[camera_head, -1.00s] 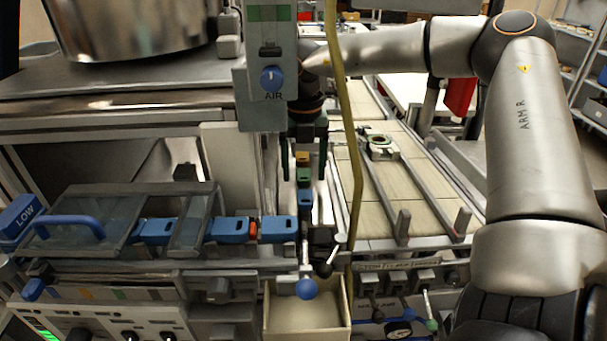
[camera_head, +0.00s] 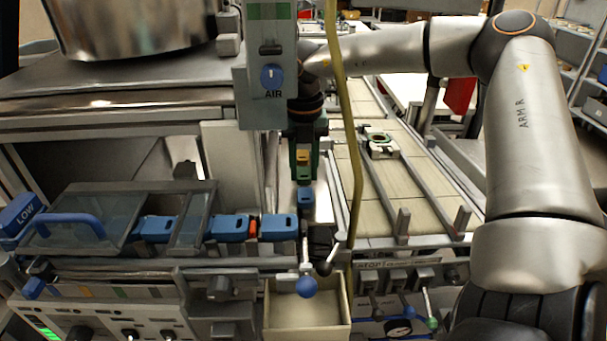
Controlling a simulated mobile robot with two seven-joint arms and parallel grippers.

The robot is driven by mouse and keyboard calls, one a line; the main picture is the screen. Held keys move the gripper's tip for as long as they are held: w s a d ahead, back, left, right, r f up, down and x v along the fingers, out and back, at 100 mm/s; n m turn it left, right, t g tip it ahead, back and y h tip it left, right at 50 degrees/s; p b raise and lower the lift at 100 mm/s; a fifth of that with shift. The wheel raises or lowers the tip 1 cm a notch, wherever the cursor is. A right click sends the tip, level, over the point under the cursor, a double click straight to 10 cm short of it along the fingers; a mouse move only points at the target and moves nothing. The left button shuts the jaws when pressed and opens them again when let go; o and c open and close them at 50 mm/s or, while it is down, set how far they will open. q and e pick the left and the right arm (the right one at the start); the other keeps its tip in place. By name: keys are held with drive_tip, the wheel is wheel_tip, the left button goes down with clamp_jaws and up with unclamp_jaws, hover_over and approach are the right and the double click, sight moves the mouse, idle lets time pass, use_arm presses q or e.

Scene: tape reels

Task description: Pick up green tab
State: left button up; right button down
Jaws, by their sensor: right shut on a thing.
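My right gripper (camera_head: 304,175) hangs below the AIR unit at the centre, fingers pointing down. It is shut on the green tab (camera_head: 303,172), with one dark green finger on each side; the fingers hide most of it. An orange-yellow tab (camera_head: 303,157) shows just behind the green tab, between the fingers. A blue tab (camera_head: 305,197) stands just in front of it, outside the grip. My left gripper is not in view.
Several blue pieces (camera_head: 278,228) and a red one (camera_head: 253,228) line a track at left, partly under a clear cover (camera_head: 90,215). A blue-knobbed lever (camera_head: 307,287) stands above an open bin (camera_head: 307,335). A yellow hose (camera_head: 353,170) hangs right of the gripper.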

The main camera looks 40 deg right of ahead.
drive_tip(key=shift+r, duration=0.1)
drive_tip(key=shift+r, duration=0.6)
drive_tip(key=s+d+r, duration=0.7)
drive_tip(key=d+r, duration=0.4)
drive_tip(key=d, duration=0.1)
drive_tip(key=shift+s+r+b, duration=0.15)
drive_tip(key=shift+r+b, duration=0.15)
drive_tip(key=shift+b, duration=0.15)
